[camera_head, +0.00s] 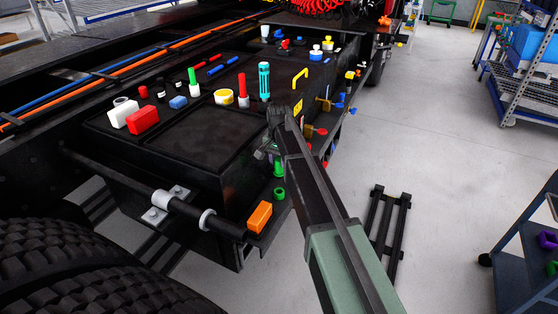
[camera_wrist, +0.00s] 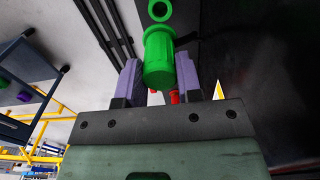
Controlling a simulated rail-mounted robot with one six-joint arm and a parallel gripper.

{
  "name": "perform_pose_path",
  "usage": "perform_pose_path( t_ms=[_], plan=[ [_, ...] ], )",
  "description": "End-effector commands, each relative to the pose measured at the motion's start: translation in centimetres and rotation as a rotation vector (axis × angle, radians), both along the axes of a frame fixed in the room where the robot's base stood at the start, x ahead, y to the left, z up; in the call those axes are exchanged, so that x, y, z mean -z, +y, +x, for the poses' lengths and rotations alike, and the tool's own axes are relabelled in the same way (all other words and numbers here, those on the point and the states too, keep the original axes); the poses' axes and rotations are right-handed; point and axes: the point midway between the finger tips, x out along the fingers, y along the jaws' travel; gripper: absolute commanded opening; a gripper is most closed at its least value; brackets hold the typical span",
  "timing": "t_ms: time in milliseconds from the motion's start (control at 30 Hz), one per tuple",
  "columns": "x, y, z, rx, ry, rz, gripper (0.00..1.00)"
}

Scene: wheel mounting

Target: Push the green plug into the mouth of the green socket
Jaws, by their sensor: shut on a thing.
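The green plug (camera_wrist: 159,60) sits between the two purple finger pads of my gripper (camera_wrist: 157,78) in the wrist view. My gripper is shut on it. In the head view the plug (camera_head: 278,169) shows partly at my gripper (camera_head: 268,153), beside the dark box; my arm hides part of this area. The green socket (camera_head: 279,194) is on the ledge below the plug in the head view. In the wrist view the socket's round mouth (camera_wrist: 160,10) shows just beyond the plug's far end. The plug is outside the mouth, with a small gap in the picture.
An orange block (camera_head: 260,217) stands on the ledge near the socket. The dark box (camera_head: 175,145) rises beside my gripper, with a red block (camera_head: 142,120), a teal cylinder (camera_head: 264,80) and several other parts on top. Open floor (camera_head: 440,150) lies to the right.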

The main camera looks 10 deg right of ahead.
Motion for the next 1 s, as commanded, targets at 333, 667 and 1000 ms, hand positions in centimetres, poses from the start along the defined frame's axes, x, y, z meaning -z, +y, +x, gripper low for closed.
perform_pose_path(
  t_ms=[333, 667, 1000],
  plan=[
    [1.6, 0.0, 0.0, -0.001, 0.000, 0.000, 0.04],
    [5.4, 0.0, 0.0, -0.001, 0.000, 0.000, 0.04],
    [5.8, 0.0, 0.0, -0.001, 0.000, 0.000, 0.04]
  ],
)
